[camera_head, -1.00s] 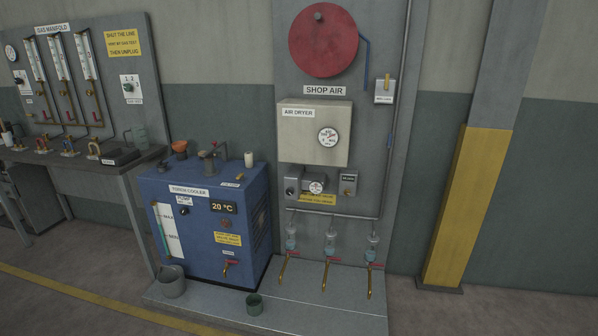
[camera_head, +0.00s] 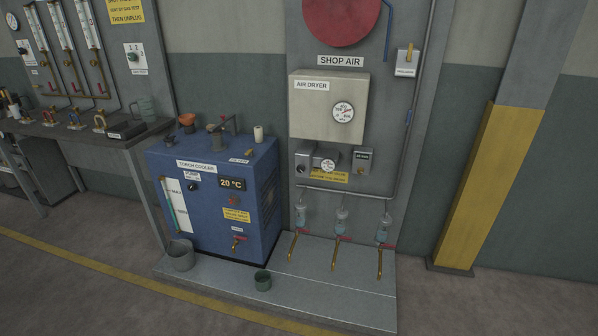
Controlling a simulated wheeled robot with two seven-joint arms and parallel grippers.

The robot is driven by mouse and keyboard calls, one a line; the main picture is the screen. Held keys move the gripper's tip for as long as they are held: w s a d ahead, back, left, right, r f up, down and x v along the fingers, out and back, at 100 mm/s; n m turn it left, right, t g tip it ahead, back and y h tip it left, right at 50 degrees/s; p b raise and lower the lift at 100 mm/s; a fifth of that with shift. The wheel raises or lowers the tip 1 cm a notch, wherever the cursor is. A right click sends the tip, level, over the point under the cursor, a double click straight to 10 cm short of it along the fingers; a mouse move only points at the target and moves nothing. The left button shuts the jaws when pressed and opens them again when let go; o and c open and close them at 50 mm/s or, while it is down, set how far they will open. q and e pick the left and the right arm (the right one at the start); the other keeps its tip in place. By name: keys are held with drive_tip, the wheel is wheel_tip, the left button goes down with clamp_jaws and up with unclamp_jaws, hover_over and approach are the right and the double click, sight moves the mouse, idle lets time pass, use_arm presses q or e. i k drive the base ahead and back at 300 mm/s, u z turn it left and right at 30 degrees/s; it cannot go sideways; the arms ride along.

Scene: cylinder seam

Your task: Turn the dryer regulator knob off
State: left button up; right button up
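The air dryer (camera_head: 314,112) is a beige box on the grey wall panel under the SHOP AIR sign, with a round white gauge (camera_head: 344,112) on its front. Below it is a small regulator unit (camera_head: 323,151) with a dark round knob (camera_head: 301,168) at its left end, a small white dial (camera_head: 328,166) and a yellow label under it. The knob's exact setting is too small to read. A small grey box (camera_head: 363,159) with a dark label sits to the right of the unit. Neither of my grippers shows in the view.
The blue torch cooler (camera_head: 215,200) stands left of the panel. A yellow-grey column (camera_head: 487,190) stands right. The front floor is clear.

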sight(300, 168)
drive_tip(key=u, duration=0.85)
drive_tip(key=i, duration=1.7)
drive_tip(key=z, duration=2.6)
